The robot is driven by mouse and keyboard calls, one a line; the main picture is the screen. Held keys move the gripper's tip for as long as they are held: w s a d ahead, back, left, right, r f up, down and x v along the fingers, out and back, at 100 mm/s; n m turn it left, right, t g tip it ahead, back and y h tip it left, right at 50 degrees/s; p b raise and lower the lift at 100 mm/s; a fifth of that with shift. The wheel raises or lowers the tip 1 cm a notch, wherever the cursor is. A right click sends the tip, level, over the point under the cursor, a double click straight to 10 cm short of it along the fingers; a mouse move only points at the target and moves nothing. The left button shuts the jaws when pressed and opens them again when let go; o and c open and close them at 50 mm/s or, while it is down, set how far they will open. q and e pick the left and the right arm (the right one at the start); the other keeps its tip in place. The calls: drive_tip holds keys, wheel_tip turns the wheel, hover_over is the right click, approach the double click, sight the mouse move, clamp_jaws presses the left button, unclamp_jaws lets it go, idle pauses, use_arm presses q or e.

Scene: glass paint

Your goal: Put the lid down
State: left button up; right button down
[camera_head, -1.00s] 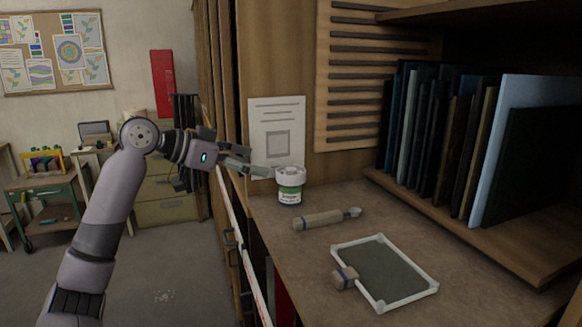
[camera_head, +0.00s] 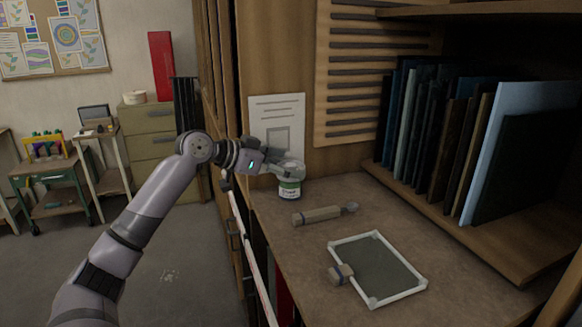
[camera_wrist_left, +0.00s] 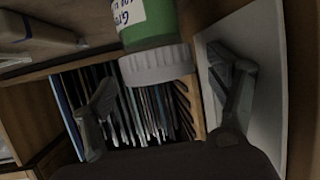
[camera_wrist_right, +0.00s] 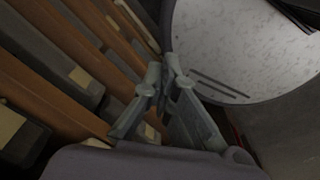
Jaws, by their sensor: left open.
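A jar with a green band and a white label (camera_head: 289,188) stands upright on the worktop, near the back wall. Its white lid (camera_head: 292,166) sits on top of it. In the left wrist view the ribbed lid (camera_wrist_left: 157,67) lies between my finger pads, below the green jar body (camera_wrist_left: 150,24) in the picture. My left gripper (camera_head: 279,163) is open around the lid, with gaps visible on both sides. My right gripper (camera_wrist_right: 161,76) is outside the head view; in the right wrist view its fingertips are together with nothing between them.
A wooden-handled tool (camera_head: 319,215) lies in front of the jar. Upright dark panels (camera_head: 432,135) fill the right shelf. A paper sheet (camera_head: 263,108) hangs behind the jar.

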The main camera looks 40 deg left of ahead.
use_arm(q)
drive_tip(key=c, duration=1.1)
drive_tip(key=shift+r, duration=0.1)
drive_tip(key=shift+r, duration=0.4)
wheel_tip(320, 180, up, 3)
drive_tip(key=shift+f+b, duration=0.15)
drive_tip(key=shift+b, duration=0.65)
drive_tip(key=s+a+b, duration=0.3)
drive_tip(key=s+b, duration=0.1)
drive_tip(key=s, duration=0.4)
drive_tip(key=s+a+b, duration=0.2)
drive_tip(key=s+b, duration=0.3)
drive_tip(key=s, duration=0.4)
drive_tip(key=shift+a, duration=0.4)
